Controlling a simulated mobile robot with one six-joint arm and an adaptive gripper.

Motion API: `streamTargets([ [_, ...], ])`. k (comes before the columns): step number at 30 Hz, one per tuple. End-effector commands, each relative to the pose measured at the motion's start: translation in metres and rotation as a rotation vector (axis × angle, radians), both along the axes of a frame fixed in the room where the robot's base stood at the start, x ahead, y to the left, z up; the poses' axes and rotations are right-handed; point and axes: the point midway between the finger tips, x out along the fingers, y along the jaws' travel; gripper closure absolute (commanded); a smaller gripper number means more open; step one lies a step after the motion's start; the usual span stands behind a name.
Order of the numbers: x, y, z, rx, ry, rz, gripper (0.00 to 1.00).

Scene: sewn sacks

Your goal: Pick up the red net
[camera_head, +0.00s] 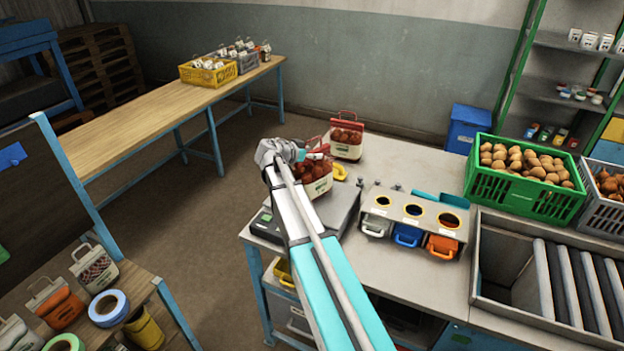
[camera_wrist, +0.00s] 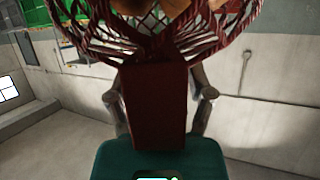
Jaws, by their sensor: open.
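The red net (camera_wrist: 110,35) fills the top of the wrist view, with round brown produce showing through its mesh. Its dark red top strip (camera_wrist: 155,110) runs down between the two fingers of my gripper (camera_wrist: 159,97). The fingers stand apart on either side of the strip, and small gaps seem to show beside it. In the head view, the net (camera_head: 313,180) has a cream label band and stands on the scale (camera_head: 340,213). My gripper (camera_head: 308,155) is open at its top, and my arm hides part of it.
A similar red-topped net bag (camera_head: 346,140) stands just behind on the bench. A dispenser box with coloured handles (camera_head: 413,217) is to the right, then a green crate of potatoes (camera_head: 520,195). A long wooden table (camera_head: 160,110) stands at the back left.

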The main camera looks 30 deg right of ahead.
Motion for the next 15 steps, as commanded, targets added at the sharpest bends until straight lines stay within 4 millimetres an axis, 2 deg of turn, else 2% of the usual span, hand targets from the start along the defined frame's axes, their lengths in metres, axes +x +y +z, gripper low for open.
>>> streamTargets([
  [11,-0.0001,0.0006,0.0003,0.0,0.0,0.0,0.31],
  [12,0.0,0.0007,0.0003,0.0,0.0,0.0,0.33],
  [15,0.0,0.0007,0.0003,0.0,0.0,0.0,0.52],
])
